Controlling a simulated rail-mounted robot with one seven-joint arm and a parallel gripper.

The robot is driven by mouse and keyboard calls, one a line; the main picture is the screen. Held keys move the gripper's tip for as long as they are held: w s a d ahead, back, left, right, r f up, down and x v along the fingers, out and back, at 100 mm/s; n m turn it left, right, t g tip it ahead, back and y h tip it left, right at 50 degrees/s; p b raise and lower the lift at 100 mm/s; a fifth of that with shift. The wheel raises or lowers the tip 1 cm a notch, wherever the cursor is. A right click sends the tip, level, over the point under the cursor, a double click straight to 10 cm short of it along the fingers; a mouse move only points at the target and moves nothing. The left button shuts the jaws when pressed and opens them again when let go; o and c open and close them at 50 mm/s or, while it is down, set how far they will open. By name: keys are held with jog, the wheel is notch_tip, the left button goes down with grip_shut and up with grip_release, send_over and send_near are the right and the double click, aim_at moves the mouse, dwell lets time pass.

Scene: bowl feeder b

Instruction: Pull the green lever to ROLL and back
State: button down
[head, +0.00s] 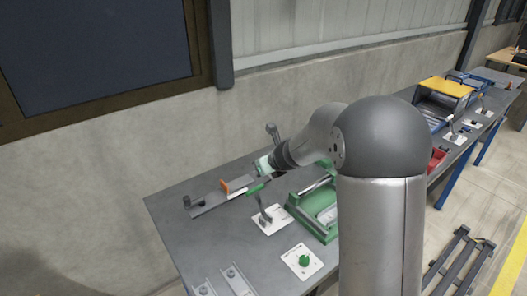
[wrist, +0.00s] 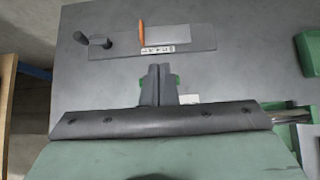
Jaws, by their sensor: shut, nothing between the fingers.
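The green lever shows in the head view as a green crossbar grip (head: 255,188) above a dark arm that rises from a white plate (head: 270,222). No ROLL marking is readable, and most of the plate is hidden in the wrist view.
A grey rail (head: 210,202) with an orange marker (head: 225,186) and a dark knob lies behind the lever. A green-framed unit (head: 318,210) stands close on the right. A green knob (head: 304,261) sits on a white plate in front. The table's left part is clear.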

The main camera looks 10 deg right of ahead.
jog(key=shift+r+p, duration=0.45)
jog(key=shift+r, duration=1.95)
